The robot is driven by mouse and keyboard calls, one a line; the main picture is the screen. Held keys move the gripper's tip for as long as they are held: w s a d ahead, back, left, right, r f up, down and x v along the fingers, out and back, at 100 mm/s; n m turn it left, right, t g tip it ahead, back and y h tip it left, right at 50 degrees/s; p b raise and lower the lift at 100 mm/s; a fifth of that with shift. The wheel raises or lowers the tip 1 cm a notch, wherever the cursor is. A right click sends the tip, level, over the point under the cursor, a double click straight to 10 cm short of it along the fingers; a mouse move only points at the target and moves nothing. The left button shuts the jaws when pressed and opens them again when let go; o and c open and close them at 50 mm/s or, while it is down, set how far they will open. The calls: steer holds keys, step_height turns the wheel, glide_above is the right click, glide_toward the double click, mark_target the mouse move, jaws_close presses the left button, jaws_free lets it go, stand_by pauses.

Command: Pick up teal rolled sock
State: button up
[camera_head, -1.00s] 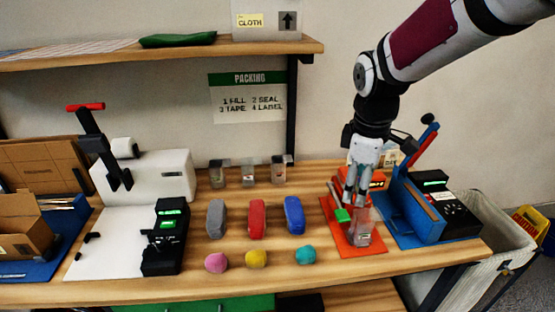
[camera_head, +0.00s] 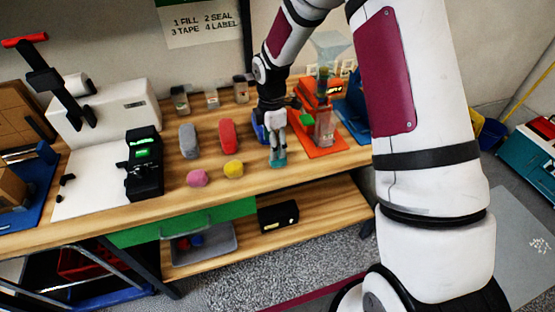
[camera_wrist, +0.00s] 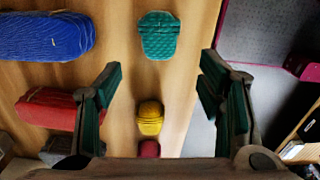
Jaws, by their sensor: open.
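The teal rolled sock (camera_head: 279,162) lies near the front edge of the wooden table, right of the yellow sock, partly hidden by my fingers in the head view. In the wrist view the teal sock (camera_wrist: 158,36) is at the top centre, beyond the fingertips and roughly in line with the gap between them. My gripper (camera_wrist: 160,72) is open, fingers spread with nothing between them at the tips. In the head view my gripper (camera_head: 277,148) points down right over the sock; whether it touches cannot be told.
A yellow sock (camera_head: 233,169) and a pink sock (camera_head: 197,178) lie to the left. Behind are blue (camera_wrist: 45,36), red (camera_head: 228,135) and grey (camera_head: 189,141) rolls. An orange tray (camera_head: 318,148) with a clear container (camera_head: 324,130) stands close at right.

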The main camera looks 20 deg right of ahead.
steer(key=shift+f+p, duration=0.75)
steer(key=shift+f, duration=2.8)
steer(key=c, duration=1.2)
